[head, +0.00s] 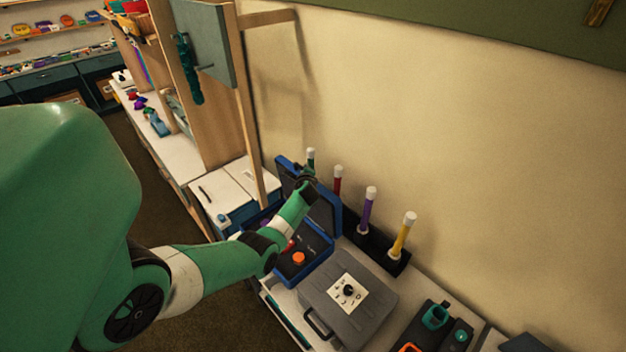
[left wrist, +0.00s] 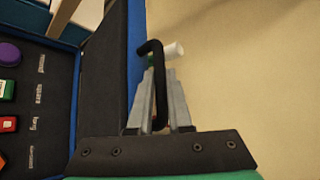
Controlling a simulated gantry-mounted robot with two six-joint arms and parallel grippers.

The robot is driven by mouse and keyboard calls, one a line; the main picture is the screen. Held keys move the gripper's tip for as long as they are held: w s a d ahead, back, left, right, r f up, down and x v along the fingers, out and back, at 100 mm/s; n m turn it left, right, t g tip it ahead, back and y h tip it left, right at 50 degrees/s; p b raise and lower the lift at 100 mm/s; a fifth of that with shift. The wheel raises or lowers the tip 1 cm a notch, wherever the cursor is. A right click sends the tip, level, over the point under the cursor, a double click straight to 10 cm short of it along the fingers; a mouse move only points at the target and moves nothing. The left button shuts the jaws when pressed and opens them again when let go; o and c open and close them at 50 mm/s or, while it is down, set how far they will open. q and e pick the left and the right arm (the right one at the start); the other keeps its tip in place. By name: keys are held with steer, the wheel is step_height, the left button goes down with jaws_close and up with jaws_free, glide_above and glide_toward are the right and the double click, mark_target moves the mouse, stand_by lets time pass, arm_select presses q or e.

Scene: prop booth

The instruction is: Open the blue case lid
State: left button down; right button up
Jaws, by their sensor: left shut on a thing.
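The blue case (head: 318,262) stands on the white bench, with dark foam and coloured pieces inside. Its lid (head: 327,213) is raised, standing roughly upright at the back; the lid's dark inner face (left wrist: 104,80) and blue rim show in the left wrist view. My left gripper (head: 307,172) is at the lid's upper edge. In the left wrist view its fingers (left wrist: 160,88) are shut on the black lid handle (left wrist: 153,47). My arm hides part of the case in the head view. My right gripper is not in view.
A grey case (head: 375,318) with a white label stands in front and right of the blue case. Behind is a black rack (head: 373,245) holding white-capped tubes, close to the beige wall. A white-topped box (head: 235,187) and a wooden post stand left of the lid.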

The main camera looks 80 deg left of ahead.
arm_select(q)
steer(key=shift+a, duration=0.1)
stand_by(0.3)
steer(key=c, duration=0.8)
jaws_free()
steer(key=shift+c, duration=0.2)
steer(key=shift+d+r, duration=0.1)
steer(key=shift+d, duration=0.15)
steer(key=p+v, duration=0.3)
steer(key=v, duration=0.8)
steer(key=shift+p, duration=0.4)
